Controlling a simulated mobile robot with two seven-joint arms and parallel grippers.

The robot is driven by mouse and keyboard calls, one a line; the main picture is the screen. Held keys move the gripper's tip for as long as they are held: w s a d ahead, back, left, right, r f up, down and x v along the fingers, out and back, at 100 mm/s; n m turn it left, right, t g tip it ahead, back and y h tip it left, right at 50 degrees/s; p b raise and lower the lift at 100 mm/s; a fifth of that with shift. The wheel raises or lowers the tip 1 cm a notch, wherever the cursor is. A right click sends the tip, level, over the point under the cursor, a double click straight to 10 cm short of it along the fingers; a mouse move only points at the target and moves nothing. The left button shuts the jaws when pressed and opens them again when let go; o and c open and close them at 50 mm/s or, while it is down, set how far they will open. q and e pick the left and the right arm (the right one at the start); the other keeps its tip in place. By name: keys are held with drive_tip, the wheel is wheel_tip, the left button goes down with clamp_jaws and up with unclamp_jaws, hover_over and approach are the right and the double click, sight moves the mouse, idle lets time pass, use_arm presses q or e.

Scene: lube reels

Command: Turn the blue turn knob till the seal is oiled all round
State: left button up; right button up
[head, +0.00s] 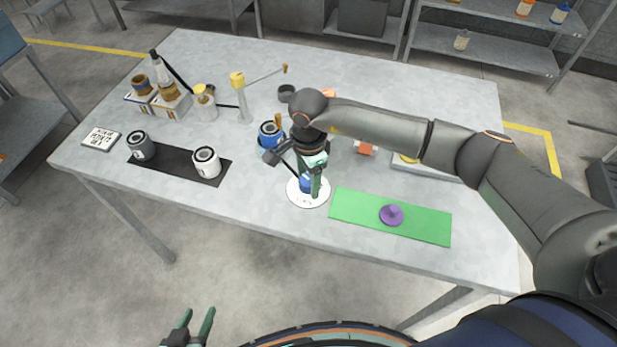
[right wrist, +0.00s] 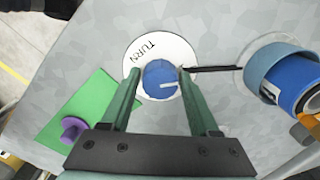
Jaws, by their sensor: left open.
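The blue turn knob (right wrist: 160,80) stands on a round white disc marked TURN (right wrist: 133,62). The disc also shows in the head view (head: 308,202), near the table's front edge. My right gripper (right wrist: 160,74) is open with one finger on each side of the knob; gaps show between fingers and knob. In the head view the gripper (head: 315,182) partly hides the knob. A blue can (head: 268,135) in a blue holder stands behind and left of the disc, with a brown-tipped piece at its top. The seal's oil cannot be made out. My left gripper (head: 190,330) is open and empty, off the table.
A green mat (head: 350,208) with a purple knob (head: 391,215) lies right of the disc. Bottles (head: 204,100) and a yellow-topped post (head: 240,95) stand behind.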

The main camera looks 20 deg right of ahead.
clamp_jaws()
